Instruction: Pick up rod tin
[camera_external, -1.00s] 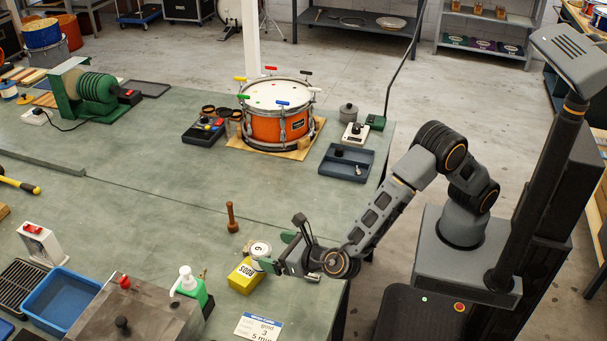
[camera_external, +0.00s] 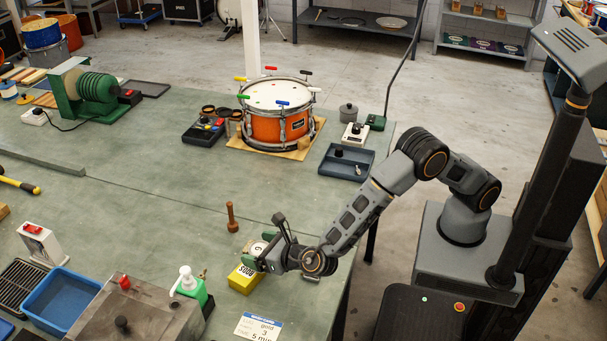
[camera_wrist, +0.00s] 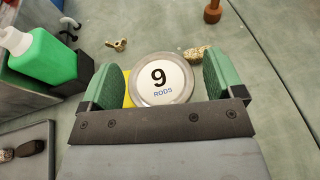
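My gripper (camera_wrist: 158,82) is open, with green pads left and right of the tin's top and gaps on both sides. I cannot tell how far down the tin the fingers reach. The tin's lower body is hidden.
A green pump bottle (camera_external: 191,288) and a grey box (camera_external: 135,315) stand to the left. A wooden peg-like piece (camera_external: 232,217) stands behind, and a white card (camera_external: 259,327) lies in front. The bench (camera_external: 170,210) beyond the peg is clear up to the orange drum (camera_external: 279,125).

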